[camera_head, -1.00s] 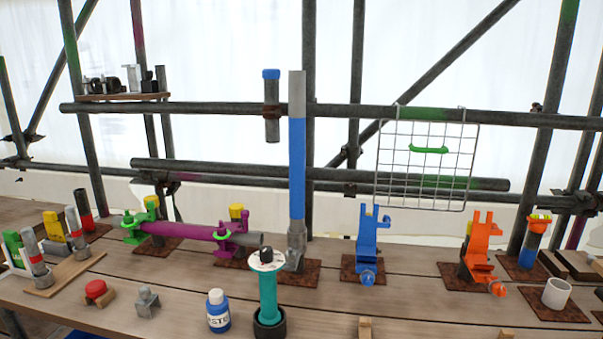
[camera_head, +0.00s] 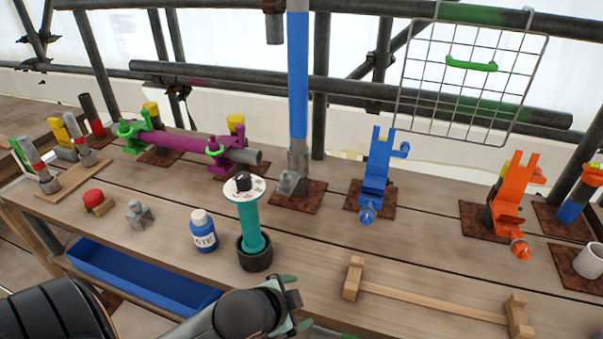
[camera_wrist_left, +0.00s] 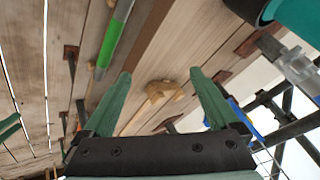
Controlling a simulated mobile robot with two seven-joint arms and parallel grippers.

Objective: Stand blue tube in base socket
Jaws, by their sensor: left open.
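A tall tube with a long blue band (camera_head: 297,75) stands upright at the middle of the bench in the head view. Its grey lower end meets a grey base fitting (camera_head: 291,183) on a rusty plate; the exact seating cannot be told. A shorter tube with a blue band (camera_head: 571,211) stands at the far right. My left gripper (camera_head: 294,300) is low at the front, apart from the tall tube. In the left wrist view its jaws (camera_wrist_left: 161,74) are open and empty. Green pieces at that view's left edge may be my right gripper, too little to judge.
A teal post (camera_head: 248,225) and a glue bottle (camera_head: 203,232) stand in front of the base. A blue clamp (camera_head: 376,180) and an orange clamp (camera_head: 511,207) are to the right. A wooden cradle (camera_head: 430,303) lies at the front. A blue tray (camera_head: 140,280) is below the bench.

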